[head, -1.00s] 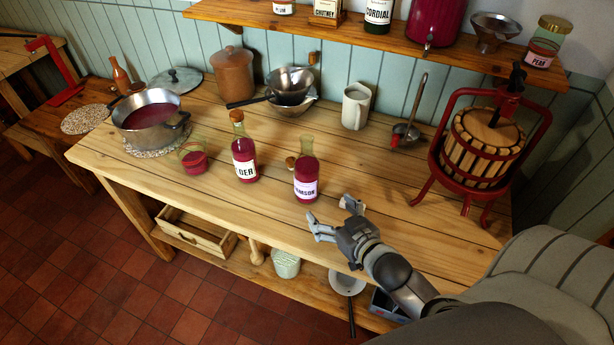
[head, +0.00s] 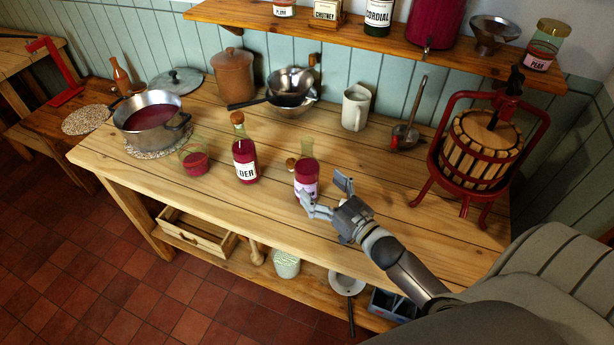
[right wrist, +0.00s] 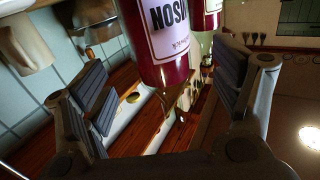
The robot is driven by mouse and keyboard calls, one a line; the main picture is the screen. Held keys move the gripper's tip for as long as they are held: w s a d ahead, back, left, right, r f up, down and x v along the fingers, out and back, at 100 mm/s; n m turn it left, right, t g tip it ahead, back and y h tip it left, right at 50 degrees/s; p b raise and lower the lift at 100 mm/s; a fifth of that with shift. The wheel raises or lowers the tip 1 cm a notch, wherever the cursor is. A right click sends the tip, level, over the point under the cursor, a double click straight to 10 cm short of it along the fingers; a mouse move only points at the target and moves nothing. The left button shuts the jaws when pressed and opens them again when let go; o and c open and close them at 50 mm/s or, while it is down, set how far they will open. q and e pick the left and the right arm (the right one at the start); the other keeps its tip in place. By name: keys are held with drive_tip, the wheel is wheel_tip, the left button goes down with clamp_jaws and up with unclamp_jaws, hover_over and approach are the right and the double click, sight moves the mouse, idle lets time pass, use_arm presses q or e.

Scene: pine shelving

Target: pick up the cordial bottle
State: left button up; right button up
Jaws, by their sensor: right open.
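My left gripper is out of view.
A small red-filled glass (head: 195,163) and a steel pot (head: 152,118) stand left on the workbench (head: 215,205). A brown crock (head: 233,75), bowls (head: 290,85) and a white mug (head: 355,108) stand behind. A fruit press (head: 480,150) stands right. Bench is clear between bottles and press.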

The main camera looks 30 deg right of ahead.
sight(307, 172)
drive_tip(key=shift+w+a+p, duration=0.25)
drive_tip(key=shift+w, duration=1.3)
drive_tip(key=shift+w+a+p, duration=0.2)
drive_tip(key=shift+w+p, duration=0.05)
drive_tip(key=shift+w, duration=1.3)
drive_tip(key=shift+s, duration=0.1)
drive_tip(key=c, duration=1.6)
drive_tip(key=shift+r, duration=0.15)
drive_tip(key=shift+c, duration=0.6)
drive_tip(key=shift+r, duration=0.2)
